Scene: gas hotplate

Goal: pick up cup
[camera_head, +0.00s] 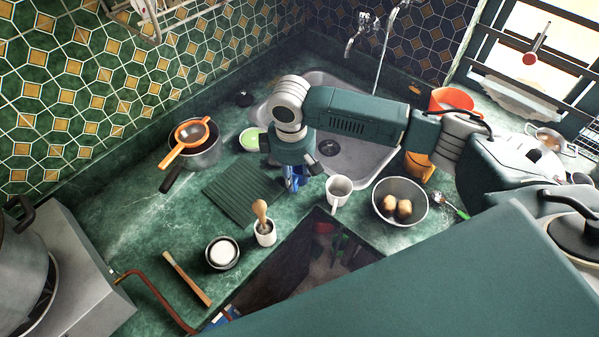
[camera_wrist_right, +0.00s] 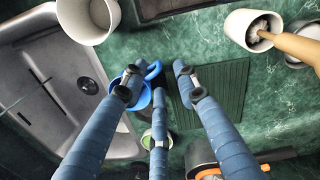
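A blue cup (camera_wrist_right: 133,92) with a handle shows in the right wrist view, partly hidden behind my fingers. In the head view, blue shows at my right gripper (camera_head: 293,180), but I cannot tell cup from fingers there. My right gripper, also in the wrist view (camera_wrist_right: 156,72), points down with its fingers spread apart. The cup lies between the left and middle fingers in that view; contact cannot be told. A white mug (camera_head: 338,191) stands to the right of the gripper, and an orange mug (camera_head: 417,166) is farther right. My left gripper is not in view.
A green ribbed mat (camera_head: 243,191) lies beside the gripper. The sink (camera_head: 350,158) is behind it. A bowl with brown eggs (camera_head: 400,202), a white pot with a wooden tool (camera_head: 264,232) and a saucepan with an orange strainer (camera_head: 194,145) stand around on the counter.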

